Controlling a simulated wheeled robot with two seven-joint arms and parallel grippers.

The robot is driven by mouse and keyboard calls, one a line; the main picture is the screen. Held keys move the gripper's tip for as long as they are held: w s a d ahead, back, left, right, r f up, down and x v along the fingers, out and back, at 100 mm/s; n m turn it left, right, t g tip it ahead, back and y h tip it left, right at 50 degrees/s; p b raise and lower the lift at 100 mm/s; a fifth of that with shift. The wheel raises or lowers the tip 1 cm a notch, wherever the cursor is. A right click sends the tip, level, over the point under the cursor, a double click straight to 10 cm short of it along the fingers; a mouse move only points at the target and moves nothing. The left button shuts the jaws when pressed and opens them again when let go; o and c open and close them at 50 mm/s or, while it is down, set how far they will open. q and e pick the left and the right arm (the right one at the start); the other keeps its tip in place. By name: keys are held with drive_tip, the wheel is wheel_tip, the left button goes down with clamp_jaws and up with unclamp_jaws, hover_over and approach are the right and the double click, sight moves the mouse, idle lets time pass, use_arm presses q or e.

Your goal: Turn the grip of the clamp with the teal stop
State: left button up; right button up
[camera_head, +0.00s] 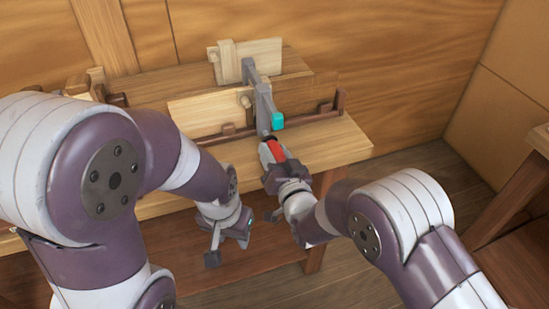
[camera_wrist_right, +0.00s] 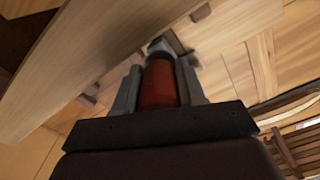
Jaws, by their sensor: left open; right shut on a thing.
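The clamp (camera_head: 264,107) stands at the workbench with a grey bar and a teal stop (camera_head: 278,121) near its lower end. Its red grip (camera_head: 276,152) points down toward the front edge of the bench. My right gripper (camera_head: 270,153) is shut on the red grip, with a finger on each side. In the right wrist view the red grip (camera_wrist_right: 160,84) fills the space between the two grey fingers. My left gripper (camera_head: 215,246) is open and empty, low in front of the bench, left of the right gripper.
The wooden workbench (camera_head: 338,141) carries pale boards (camera_head: 205,112) and a dark rail with posts. An upright board (camera_head: 262,52) stands behind the clamp. Another wooden bench edge (camera_head: 515,195) is at the far right. Floor (camera_head: 410,165) shows between them.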

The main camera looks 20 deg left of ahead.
drive_tip(key=m+b, duration=0.2)
drive_tip(key=m, duration=0.2)
drive_tip(key=shift+f, duration=0.2)
drive_tip(key=shift+m+b, duration=1.05)
drive_tip(key=shift+m, duration=0.55)
drive_tip(key=o, duration=0.9)
drive_tip(key=shift+s, duration=0.1)
drive_tip(key=shift+o, duration=0.8)
drive_tip(key=shift+s+m, duration=0.1)
drive_tip(key=shift+m, duration=0.2)
drive_tip(key=shift+r, duration=0.1)
